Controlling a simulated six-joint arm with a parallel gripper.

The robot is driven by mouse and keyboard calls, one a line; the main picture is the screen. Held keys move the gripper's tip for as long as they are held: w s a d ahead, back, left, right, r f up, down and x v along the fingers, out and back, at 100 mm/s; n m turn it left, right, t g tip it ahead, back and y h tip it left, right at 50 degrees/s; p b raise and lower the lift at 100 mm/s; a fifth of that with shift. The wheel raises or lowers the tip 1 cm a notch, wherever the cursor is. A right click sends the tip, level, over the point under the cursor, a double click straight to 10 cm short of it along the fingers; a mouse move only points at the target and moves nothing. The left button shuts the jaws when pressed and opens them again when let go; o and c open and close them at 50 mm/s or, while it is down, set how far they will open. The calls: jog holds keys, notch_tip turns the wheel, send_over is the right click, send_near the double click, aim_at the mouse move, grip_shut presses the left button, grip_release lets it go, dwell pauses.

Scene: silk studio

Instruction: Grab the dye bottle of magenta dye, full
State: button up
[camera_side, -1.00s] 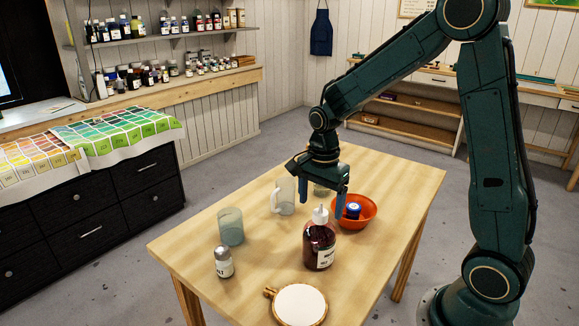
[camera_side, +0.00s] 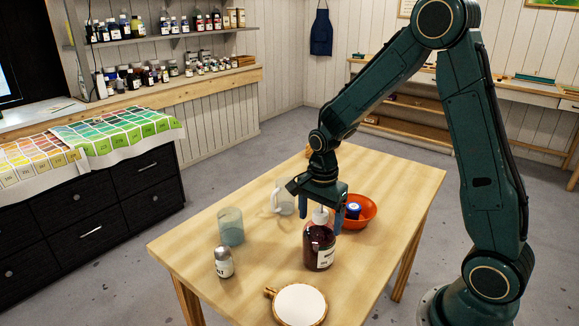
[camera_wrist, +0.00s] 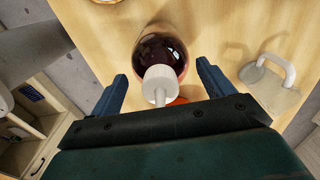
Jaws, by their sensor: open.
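The dye bottle (camera_side: 319,247) stands upright on the table, dark magenta-red, with a white nozzle cap and a pale label. In the wrist view the bottle (camera_wrist: 161,55) lies between and beyond my fingertips, its white cap pointing toward me. My gripper (camera_side: 321,222) is open and points down over the bottle, its blue fingers around the level of the cap. In the wrist view my gripper (camera_wrist: 160,82) shows one finger on each side of the cap, with a gap to both. The fingers do not appear to touch the bottle.
Behind the bottle, an orange bowl (camera_side: 368,211) holds a blue-capped jar (camera_side: 353,210). A clear handled jug (camera_side: 283,196) stands at the back left. A glass beaker (camera_side: 231,227) and a salt shaker (camera_side: 223,262) stand left. A round hoop (camera_side: 300,305) lies in front.

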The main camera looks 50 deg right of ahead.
jog(key=shift+s+f, duration=0.1)
grip_shut()
dwell(0.3)
notch_tip(320, 180, up, 20)
dwell(0.8)
dwell(0.5)
